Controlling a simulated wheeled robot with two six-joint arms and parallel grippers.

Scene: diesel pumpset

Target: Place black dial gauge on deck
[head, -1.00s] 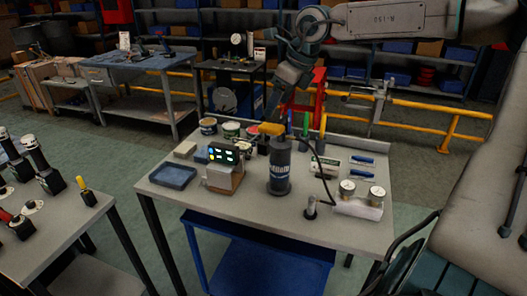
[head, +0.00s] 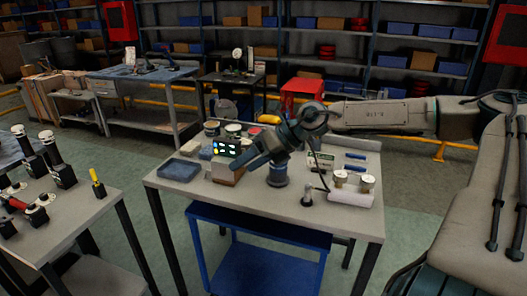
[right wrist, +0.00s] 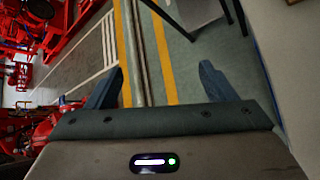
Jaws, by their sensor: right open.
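I cannot make out for certain which thing is the black dial gauge, nor the deck. My left gripper is not in view.
A blue tray (head: 180,170) lies at the table's left. A small corded fitting (head: 307,195) stands near the front edge. A left bench (head: 88,215) holds several black and white fittings. A blue cart (head: 262,268) stands below. Red machinery (right wrist: 30,75) shows in the right wrist view.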

